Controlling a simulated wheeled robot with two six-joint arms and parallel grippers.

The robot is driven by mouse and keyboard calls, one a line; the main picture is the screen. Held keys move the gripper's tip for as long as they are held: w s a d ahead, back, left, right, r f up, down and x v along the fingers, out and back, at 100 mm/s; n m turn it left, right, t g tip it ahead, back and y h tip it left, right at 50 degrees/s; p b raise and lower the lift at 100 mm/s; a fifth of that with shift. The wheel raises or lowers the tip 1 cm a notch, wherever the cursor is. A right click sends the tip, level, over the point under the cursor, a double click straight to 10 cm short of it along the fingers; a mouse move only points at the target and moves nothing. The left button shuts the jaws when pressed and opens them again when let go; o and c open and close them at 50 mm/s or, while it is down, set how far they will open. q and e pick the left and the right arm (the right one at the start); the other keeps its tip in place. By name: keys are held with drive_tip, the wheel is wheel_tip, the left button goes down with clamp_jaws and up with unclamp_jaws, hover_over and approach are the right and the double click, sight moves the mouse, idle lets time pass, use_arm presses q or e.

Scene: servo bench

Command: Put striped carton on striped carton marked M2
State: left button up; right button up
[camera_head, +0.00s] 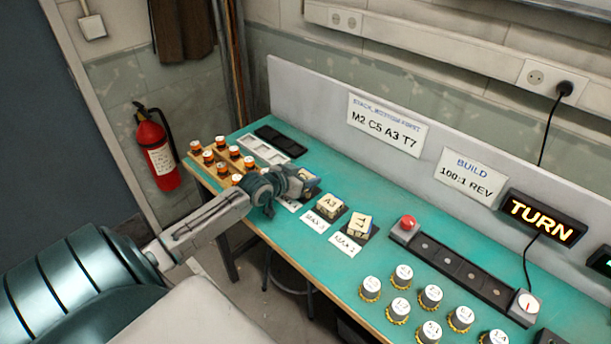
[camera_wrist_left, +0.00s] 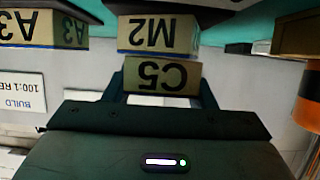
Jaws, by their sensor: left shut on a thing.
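The carton marked C5 (camera_wrist_left: 160,74) sits between the fingers of my left gripper (camera_wrist_left: 163,84), which is shut on it. The striped carton marked M2 (camera_wrist_left: 152,34) shows right against C5 in the left wrist view, where the lettering is upside down. C5 is lined up over M2, with little or no gap; I cannot tell if they touch. In the head view my left gripper (camera_head: 298,184) hides most of both cartons. My right gripper is not in view.
The A3 carton (camera_head: 330,204) and the T7 carton (camera_head: 361,225) stand on dark pads to the right. A wooden rack (camera_head: 222,163) of orange-and-white jars and a white tray (camera_head: 265,150) are to the left. Several white-topped knobs (camera_head: 431,296) stand at front right.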

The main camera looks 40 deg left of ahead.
sight(304, 176)
use_arm(q)
drive_tip(key=o, duration=1)
drive_tip(key=shift+f, duration=0.1)
drive_tip(key=shift+c, duration=0.2)
drive_tip(key=shift+r, duration=0.25)
drive_tip(key=shift+s, duration=0.3)
drive_tip(key=p+v, duration=0.1)
drive_tip(key=v, duration=0.4)
drive_tip(key=shift+s+r, duration=0.15)
drive_tip(key=shift+s, duration=0.05)
drive_tip(key=shift+p+v, duration=2.4)
drive_tip(key=shift+v, duration=0.6)
